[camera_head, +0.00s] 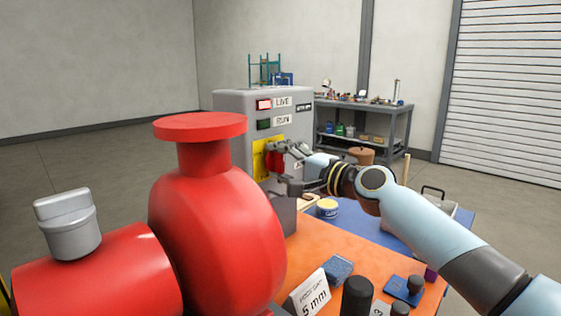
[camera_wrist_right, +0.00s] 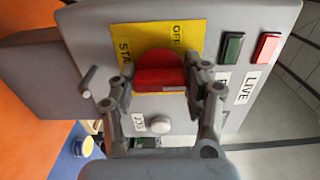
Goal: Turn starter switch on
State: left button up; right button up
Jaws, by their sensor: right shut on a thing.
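The starter switch is a red rotary handle (camera_head: 272,161) on a yellow plate (camera_head: 258,166) on the front of a grey starter box (camera_head: 230,105). In the right wrist view, the red handle (camera_wrist_right: 158,72) sits between the two fingers of my right gripper (camera_wrist_right: 160,84), which is shut on it. The yellow plate (camera_wrist_right: 135,40) reads "OFF" near the top and "STA…" at its left side; the fingers hide part of it. On the box, the LIVE lamp (camera_head: 264,105) is red and bright; the RUN lamp (camera_head: 263,124) is dark green. My left gripper is not in view.
A big red pump (camera_head: 215,230) fills the left foreground. The orange bench top (camera_head: 325,250) holds a "5 mm" card (camera_head: 309,294), a blue block (camera_head: 338,268) and dark cylinders (camera_head: 356,295). A yellow-topped tin (camera_head: 327,208) stands near the box. A workbench (camera_head: 365,107) stands behind.

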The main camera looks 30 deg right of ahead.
jog(key=shift+f, duration=0.1)
jog(key=o, duration=1.2)
jog(key=v, duration=1.2)
